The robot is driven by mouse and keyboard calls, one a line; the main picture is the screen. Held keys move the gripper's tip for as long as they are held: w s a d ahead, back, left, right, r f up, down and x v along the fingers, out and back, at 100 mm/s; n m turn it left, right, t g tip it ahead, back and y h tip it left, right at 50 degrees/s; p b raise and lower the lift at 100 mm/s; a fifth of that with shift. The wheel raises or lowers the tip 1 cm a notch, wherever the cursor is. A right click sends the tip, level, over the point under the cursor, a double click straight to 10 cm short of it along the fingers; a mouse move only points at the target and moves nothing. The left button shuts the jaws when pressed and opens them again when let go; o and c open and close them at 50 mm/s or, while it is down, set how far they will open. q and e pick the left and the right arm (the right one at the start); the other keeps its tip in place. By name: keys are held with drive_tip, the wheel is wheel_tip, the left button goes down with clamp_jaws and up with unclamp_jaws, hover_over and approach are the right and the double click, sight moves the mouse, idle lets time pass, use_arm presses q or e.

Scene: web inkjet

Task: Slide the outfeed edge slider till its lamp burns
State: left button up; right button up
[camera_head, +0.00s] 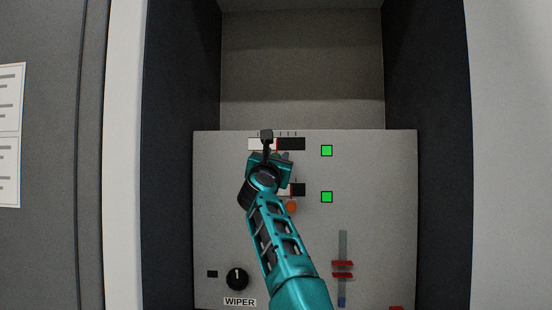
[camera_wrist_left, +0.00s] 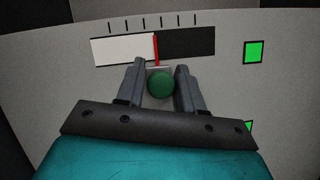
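A grey panel (camera_head: 375,225) carries two gauges and two green lamps. The upper gauge (camera_head: 292,144) is white on its left and black on its right, with a red line between them. It also shows in the wrist view (camera_wrist_left: 188,44). The upper lamp (camera_head: 326,151) and lower lamp (camera_head: 326,197) are bright green. My left gripper (camera_head: 267,137) is at the upper gauge. In the wrist view its fingers (camera_wrist_left: 160,77) close in on both sides of a round green knob (camera_wrist_left: 161,84) just below the red line. Slider name labels are not readable or are hidden.
My left arm covers much of the lower gauge (camera_head: 298,189). An orange knob (camera_head: 291,207) sits just below it. A dial (camera_head: 237,279) above a WIPER label (camera_head: 240,302) is lower left. A vertical slider with a red handle (camera_head: 342,264) is lower right. Dark walls flank the panel.

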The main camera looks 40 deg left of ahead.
use_arm(q)
drive_tip(key=shift+o, duration=1.4)
drive_tip(key=b+v, duration=0.2)
drive_tip(key=v, duration=1.1)
use_arm(e)
drive_tip(key=shift+w+a+f+y, duration=0.25)
drive_tip(key=shift+a+f+y, duration=0.05)
drive_tip(key=shift+a+f, duration=0.2)
use_arm(q)
drive_tip(key=shift+d, duration=0.1)
use_arm(e)
drive_tip(key=shift+s+d, duration=0.1)
drive_tip(key=shift+d, duration=0.05)
